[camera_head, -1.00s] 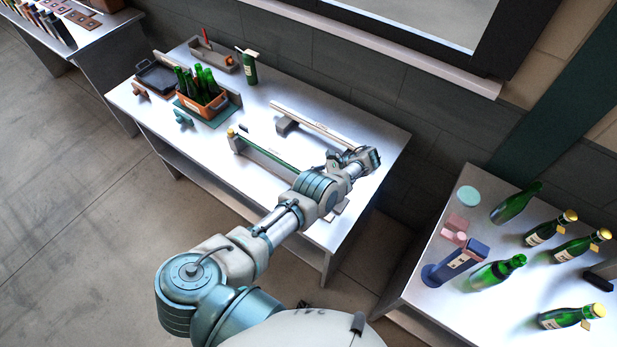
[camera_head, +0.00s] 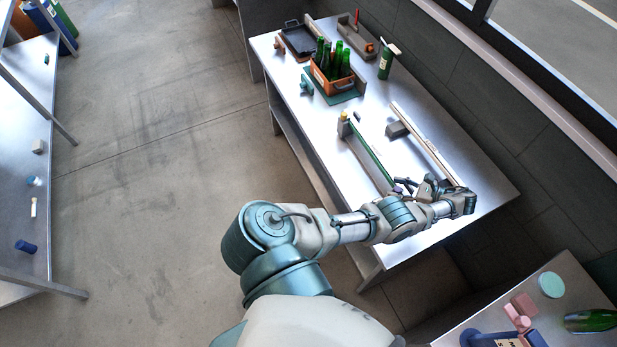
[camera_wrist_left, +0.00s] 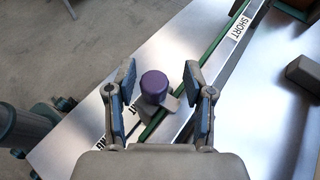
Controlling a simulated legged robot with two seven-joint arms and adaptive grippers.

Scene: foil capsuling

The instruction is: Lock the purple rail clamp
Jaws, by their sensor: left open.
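The purple rail clamp (camera_wrist_left: 155,86) shows in the left wrist view as a rounded purple knob with a grey tab beside it, at the green-striped rail (camera_wrist_left: 207,70). My left gripper (camera_wrist_left: 159,72) is open, with one finger on each side of the knob and visible gaps to it. In the head view the clamp (camera_head: 397,190) is a small purple spot at the near end of the rail (camera_head: 370,157), beside my left gripper (camera_head: 412,185). The knob hides part of the clamp's base. My right gripper is out of view.
A second, pale rail (camera_head: 425,143) lies parallel behind, with a grey block (camera_head: 397,129) beside it. An orange crate of green bottles (camera_head: 333,82) and a dark tray (camera_head: 299,40) stand at the table's far end. The middle of the table (camera_head: 320,125) is mostly clear.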

